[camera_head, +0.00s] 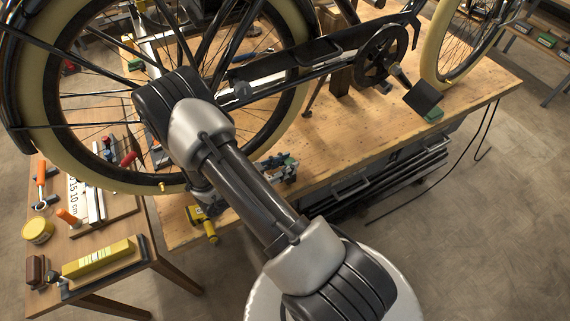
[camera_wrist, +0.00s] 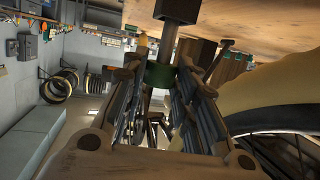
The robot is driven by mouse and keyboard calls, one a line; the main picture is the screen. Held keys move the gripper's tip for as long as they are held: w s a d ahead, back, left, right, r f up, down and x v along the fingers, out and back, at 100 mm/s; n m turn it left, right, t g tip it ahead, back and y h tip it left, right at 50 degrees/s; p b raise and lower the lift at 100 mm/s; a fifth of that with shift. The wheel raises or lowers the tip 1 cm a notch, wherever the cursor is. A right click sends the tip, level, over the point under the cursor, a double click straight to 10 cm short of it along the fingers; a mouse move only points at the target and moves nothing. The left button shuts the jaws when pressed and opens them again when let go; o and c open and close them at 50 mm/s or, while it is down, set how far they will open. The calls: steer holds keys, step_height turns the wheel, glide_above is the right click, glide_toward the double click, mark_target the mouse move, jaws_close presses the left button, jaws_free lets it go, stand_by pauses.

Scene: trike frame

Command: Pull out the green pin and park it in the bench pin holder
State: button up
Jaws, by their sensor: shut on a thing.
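In the wrist view my gripper (camera_wrist: 158,80) is shut, with its fingertips on either side of a round green piece (camera_wrist: 160,74), which looks like the head of the green pin. In the head view my own arm hides the gripper and the pin. I cannot make out the bench pin holder in either view.
The trike's large wheel (camera_head: 58,157) stands close around my arm. The crank (camera_head: 381,55) and pedal (camera_head: 423,96) are at right. The wooden bench (camera_head: 345,135) lies below, with a yellow clamp (camera_head: 203,224) at its edge.

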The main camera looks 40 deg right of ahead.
steer(key=shift+f+b, duration=0.8)
steer(key=shift+f, duration=0.4)
steer(key=o, duration=1.1)
steer(key=v, duration=1.2)
steer(key=shift+s, duration=0.1)
